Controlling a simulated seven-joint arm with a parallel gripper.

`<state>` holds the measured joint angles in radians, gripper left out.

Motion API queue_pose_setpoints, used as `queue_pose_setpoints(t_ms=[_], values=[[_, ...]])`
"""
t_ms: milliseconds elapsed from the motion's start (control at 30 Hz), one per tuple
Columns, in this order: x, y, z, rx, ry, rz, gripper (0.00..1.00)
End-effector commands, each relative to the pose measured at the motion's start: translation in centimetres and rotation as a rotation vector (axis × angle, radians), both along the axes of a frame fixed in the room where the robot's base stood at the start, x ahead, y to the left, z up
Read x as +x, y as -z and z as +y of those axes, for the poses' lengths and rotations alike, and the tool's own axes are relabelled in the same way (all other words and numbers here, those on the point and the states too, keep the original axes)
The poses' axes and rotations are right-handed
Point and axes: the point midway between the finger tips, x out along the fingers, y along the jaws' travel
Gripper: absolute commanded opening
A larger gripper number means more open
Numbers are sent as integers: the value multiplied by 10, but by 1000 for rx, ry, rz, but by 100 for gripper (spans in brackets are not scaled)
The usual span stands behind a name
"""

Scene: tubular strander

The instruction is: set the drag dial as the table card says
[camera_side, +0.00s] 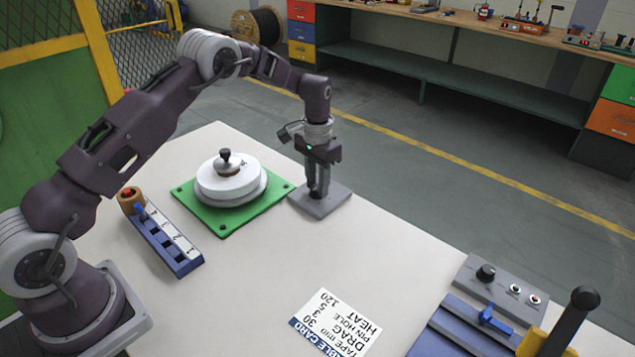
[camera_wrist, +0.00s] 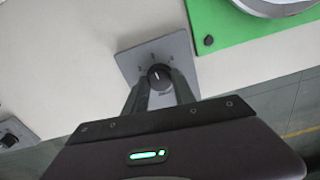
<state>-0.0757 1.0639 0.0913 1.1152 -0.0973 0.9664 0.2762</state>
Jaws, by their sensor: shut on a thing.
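The drag dial (camera_wrist: 159,76) is a black knob with a white pointer line on a square grey plate (camera_wrist: 131,62); the plate also shows in the side view (camera_side: 335,203). The pointer points roughly up in the wrist view. The small marks around it are too blurred to read. My gripper (camera_wrist: 160,90) points down over the plate and is shut on the knob, one finger on each side.
Left of the dial stands a green plate (camera_side: 235,222) with a white round drum (camera_side: 231,180). A blue numbered rack (camera_side: 165,240) lies further left. A grey panel with a knob (camera_side: 486,273) and a blue fixture stand front right. The table between is clear.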

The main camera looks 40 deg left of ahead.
Motion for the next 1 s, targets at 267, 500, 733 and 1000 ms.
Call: queue_pose_setpoints(t_ms=[267, 500, 733, 1000], values=[[0, -1, 0, 0, 66, 0, 0], [0, -1, 0, 0, 75, 0, 0], [0, -1, 0, 0, 74, 0, 33], [0, 0, 0, 0, 74, 0, 53]])
